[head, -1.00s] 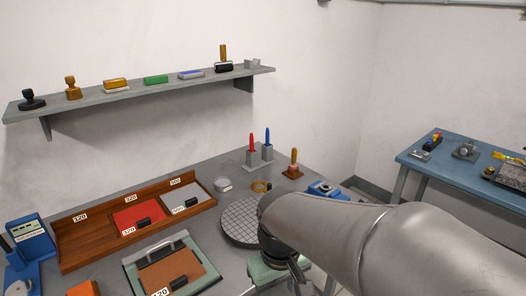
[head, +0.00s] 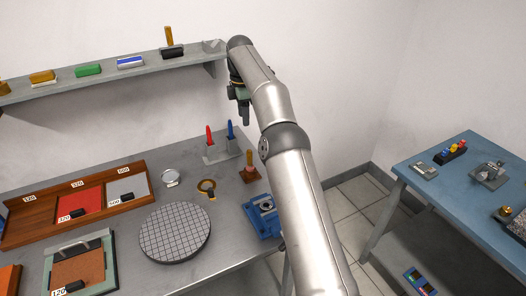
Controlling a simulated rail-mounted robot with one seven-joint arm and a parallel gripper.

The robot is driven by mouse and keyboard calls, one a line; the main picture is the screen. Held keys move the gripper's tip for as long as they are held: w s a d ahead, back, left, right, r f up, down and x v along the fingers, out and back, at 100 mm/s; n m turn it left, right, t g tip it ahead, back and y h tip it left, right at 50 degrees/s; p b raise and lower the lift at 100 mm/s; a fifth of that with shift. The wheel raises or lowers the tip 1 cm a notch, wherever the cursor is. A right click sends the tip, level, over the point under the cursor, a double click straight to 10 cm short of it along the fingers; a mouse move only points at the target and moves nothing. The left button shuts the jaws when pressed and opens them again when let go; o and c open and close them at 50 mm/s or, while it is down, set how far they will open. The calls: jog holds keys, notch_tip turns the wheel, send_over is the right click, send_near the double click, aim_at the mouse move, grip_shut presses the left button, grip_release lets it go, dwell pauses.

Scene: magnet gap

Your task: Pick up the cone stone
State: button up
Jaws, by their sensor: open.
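I cannot pick out the cone stone with certainty; no stone is clearly cone-shaped at this size. A small tool with a wooden handle on a brown base (head: 249,172) stands upright at the back right of the bench. My gripper (head: 243,117) is raised near the right end of the wall shelf, pointing down. It is open, with nothing seen in it, above and apart from the red and blue upright tools (head: 220,142) in their grey holder.
The shelf (head: 108,77) carries several blocks. A blue table (head: 450,190) stands right, across a floor gap.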

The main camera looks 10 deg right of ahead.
aim_at(249, 150)
jog(key=f, duration=0.4)
jog(key=f+b, duration=0.1)
jog(key=f, duration=0.3)
jog(key=f+b, duration=0.1)
jog(key=f, duration=0.3)
jog(key=shift+w+d, duration=0.15)
jog(key=shift+d, duration=0.15)
jog(key=shift+s+d+f+p, duration=0.15)
jog(key=shift+f+p, duration=0.15)
jog(key=shift+f, duration=1.1)
jog(key=shift+s+d+f+p, duration=0.15)
jog(key=shift+f+p, duration=0.1)
jog(key=shift+f, duration=1.15)
grip_shut()
